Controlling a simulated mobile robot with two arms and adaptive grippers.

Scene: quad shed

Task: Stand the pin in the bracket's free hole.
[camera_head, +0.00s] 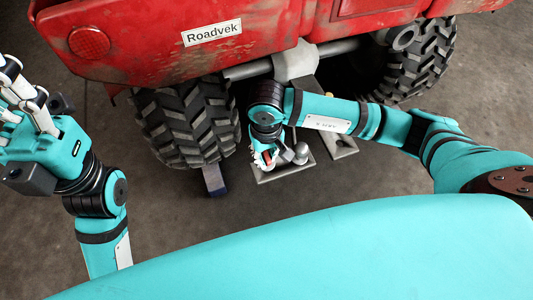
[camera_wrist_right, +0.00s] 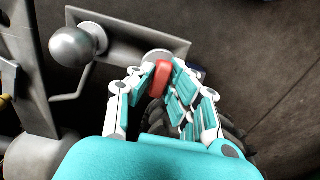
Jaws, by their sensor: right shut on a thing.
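The bracket is a grey metal plate behind the quad, seen in the head view (camera_head: 270,177) and the wrist view (camera_wrist_right: 135,28). A grey tow ball stands on it, in the head view (camera_head: 301,154) and the wrist view (camera_wrist_right: 78,45). My right gripper (camera_wrist_right: 163,78) is shut on the red grip of the pin (camera_wrist_right: 162,80), over the plate's edge. The pin's lower part and the free hole are hidden. A pale round part shows beside the red grip. In the head view my right gripper (camera_head: 264,156) points down by the ball. My left gripper (camera_head: 25,95) is at the left edge, far from the bracket, its fingertips partly cut off.
The red quad (camera_head: 200,40) fills the top, with a rear tyre (camera_head: 187,120) left of the bracket and another (camera_head: 420,65) at the right. A grey hitch bar (camera_head: 297,62) lies above my right wrist. The floor to the right is clear.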

